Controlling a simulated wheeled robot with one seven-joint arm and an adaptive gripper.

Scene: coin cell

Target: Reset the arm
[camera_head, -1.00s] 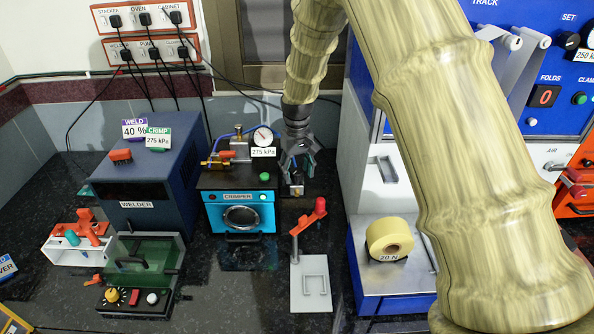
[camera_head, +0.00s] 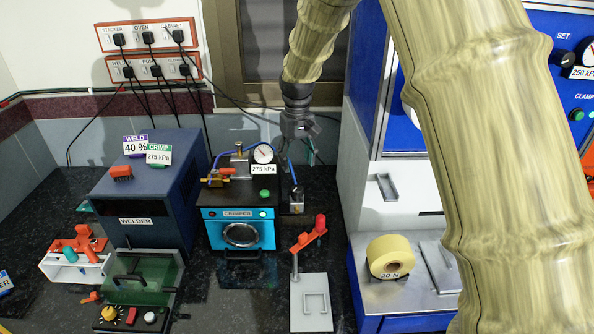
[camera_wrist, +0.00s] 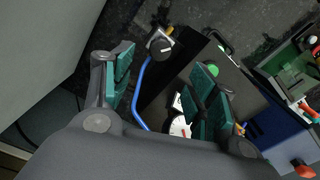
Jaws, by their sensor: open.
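My gripper (camera_head: 299,150) hangs in the head view just right of the crimper's gauge, above the counter, with my arm coming down from the top. In the wrist view my gripper (camera_wrist: 160,92) shows its two green-padded fingers wide apart with nothing between them. Beyond them lie a blue hose (camera_wrist: 140,95) and a small grey block with a black knob (camera_wrist: 161,45). The crimper (camera_head: 240,228) is a black-topped turquoise box with a round window and a green button. My fingertips are hard to make out in the head view.
The welder (camera_head: 150,195) stands left of the crimper, with a green-lidded fixture (camera_head: 145,275) in front. A grey stand with a red-topped lever (camera_head: 310,290) and a yellow tape roll (camera_head: 390,256) are at front right. A white-and-blue cabinet is close on the right.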

